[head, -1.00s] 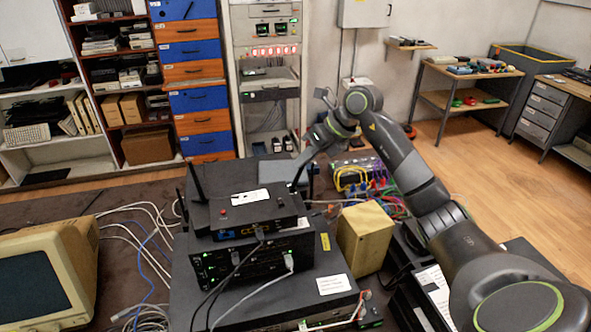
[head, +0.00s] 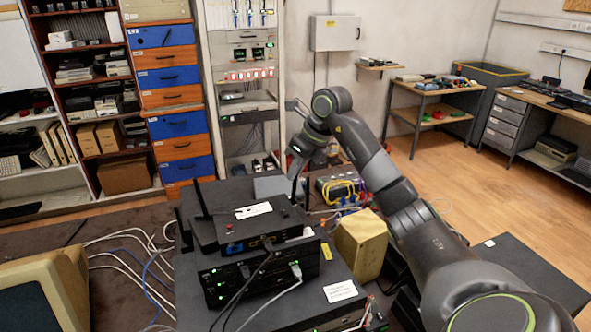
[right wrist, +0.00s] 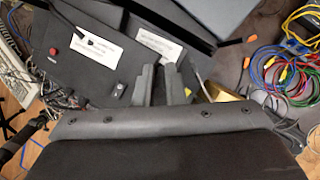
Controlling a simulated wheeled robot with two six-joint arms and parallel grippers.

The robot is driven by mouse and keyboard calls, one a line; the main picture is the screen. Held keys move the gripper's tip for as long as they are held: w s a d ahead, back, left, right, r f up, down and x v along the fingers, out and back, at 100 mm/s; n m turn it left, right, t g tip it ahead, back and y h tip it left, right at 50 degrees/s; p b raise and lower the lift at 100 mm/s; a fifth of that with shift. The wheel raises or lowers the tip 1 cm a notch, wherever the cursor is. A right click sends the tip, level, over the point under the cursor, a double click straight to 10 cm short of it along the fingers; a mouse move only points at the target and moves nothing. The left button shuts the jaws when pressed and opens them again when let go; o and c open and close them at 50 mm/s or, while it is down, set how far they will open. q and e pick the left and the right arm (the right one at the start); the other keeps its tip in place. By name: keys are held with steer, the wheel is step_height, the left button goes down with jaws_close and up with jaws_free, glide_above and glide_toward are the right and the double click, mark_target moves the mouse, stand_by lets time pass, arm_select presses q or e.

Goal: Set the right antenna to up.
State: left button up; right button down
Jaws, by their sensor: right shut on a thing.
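A black router (head: 262,226) with a white label sits on stacked equipment in the head view. Its left antenna (head: 202,199) stands up, leaning slightly left. Its right antenna (head: 294,191) shows as a short, dark, nearly upright piece at the router's back right, below my right gripper (head: 296,168). The gripper is shut on this antenna and hides its upper part. In the right wrist view the two fingers of my right gripper (right wrist: 160,82) are close together beside the router top (right wrist: 75,68); the antenna between them is hard to make out. My left gripper is out of view.
A yellowish box (head: 361,243) stands right of the router, under my right arm. Coloured cables (head: 345,189) lie behind it. Network units with plugged cables (head: 262,272) are below the router. An old monitor (head: 45,290) is at the left.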

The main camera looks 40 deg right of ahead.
steer(key=c, duration=1.5)
jaws_free()
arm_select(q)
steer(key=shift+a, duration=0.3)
